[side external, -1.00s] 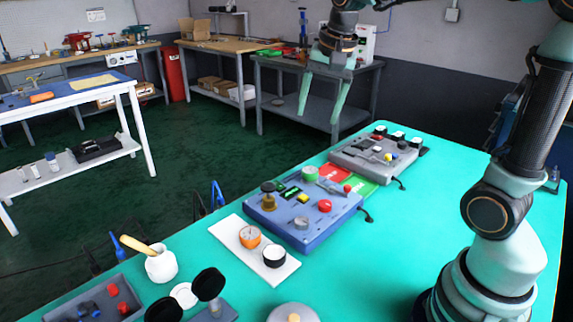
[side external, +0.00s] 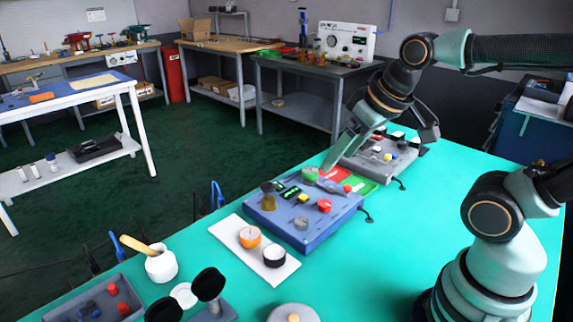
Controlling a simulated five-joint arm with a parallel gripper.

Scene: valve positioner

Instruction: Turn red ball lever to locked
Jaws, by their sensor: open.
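A blue control box (side external: 287,231) stands on the teal bench. The red ball (side external: 347,188) of a small lever sits near its back right corner. A separate red knob (side external: 324,205) is closer to the front. My gripper (side external: 334,164) is open and empty, its pale green fingers slanting down to the left. The fingertips are just behind the lever in the picture, near the box's back edge. I see no contact with the ball, though depth is hard to judge. Which lever position means locked cannot be read.
A grey control box (side external: 385,171) stands further back, partly behind my gripper. A white tray (side external: 238,252) with two round dials lies at front left. The bench right of the blue box is clear.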

